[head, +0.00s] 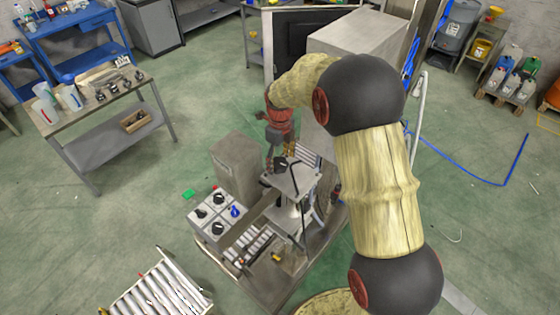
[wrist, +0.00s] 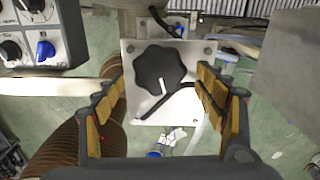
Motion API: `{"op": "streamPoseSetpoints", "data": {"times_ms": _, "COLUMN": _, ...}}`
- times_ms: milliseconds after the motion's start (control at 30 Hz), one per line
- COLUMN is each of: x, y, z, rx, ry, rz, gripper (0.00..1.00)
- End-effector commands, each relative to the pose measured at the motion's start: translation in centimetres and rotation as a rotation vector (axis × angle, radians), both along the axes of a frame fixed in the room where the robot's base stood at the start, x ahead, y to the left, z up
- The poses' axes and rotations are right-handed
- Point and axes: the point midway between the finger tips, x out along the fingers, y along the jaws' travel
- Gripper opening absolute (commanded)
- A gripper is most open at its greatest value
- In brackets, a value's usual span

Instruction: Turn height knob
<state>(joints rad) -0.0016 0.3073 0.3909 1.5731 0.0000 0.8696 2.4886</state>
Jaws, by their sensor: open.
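A black lobed knob (wrist: 160,68) with a white pointer line sits on a pale square plate (wrist: 130,108) with corner screws. It also shows as a small dark shape in the head view (head: 281,164), on top of the machine. My gripper (wrist: 161,78) is open. Its two tan-padded fingers stand on the left and right of the knob in the wrist view, with visible gaps on both sides. Whether the fingertips are level with the knob is hard to tell. In the head view my arm reaches down to the machine from the upper right.
A grey control panel (head: 218,212) with black knobs and one blue knob stands left of the plate. Black cables lie by the plate's edge. A grey box (head: 237,162) stands behind the panel. A roller conveyor (head: 160,288) lies front left. Green floor is open at left.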

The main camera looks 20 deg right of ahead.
Motion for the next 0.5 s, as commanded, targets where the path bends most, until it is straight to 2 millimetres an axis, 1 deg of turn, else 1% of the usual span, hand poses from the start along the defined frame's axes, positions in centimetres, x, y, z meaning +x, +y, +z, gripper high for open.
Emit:
{"op": "streamPoseSetpoints", "data": {"times_ms": 100, "x": -0.1, "y": 0.0, "z": -1.1, "rx": 0.0, "ry": 0.003, "rz": 0.0, "gripper": 0.71}}
{"op": "streamPoseSetpoints", "data": {"times_ms": 200, "x": -0.1, "y": 0.0, "z": -1.5, "rx": 0.0, "ry": 0.001, "rz": 0.001, "gripper": 0.71}}
{"op": "streamPoseSetpoints", "data": {"times_ms": 467, "x": -0.1, "y": 0.0, "z": -1.6, "rx": -0.001, "ry": 0.001, "rz": 0.001, "gripper": 0.71}}
{"op": "streamPoseSetpoints", "data": {"times_ms": 500, "x": -0.1, "y": 0.0, "z": -1.6, "rx": -0.001, "ry": 0.001, "rz": 0.001, "gripper": 0.69}}
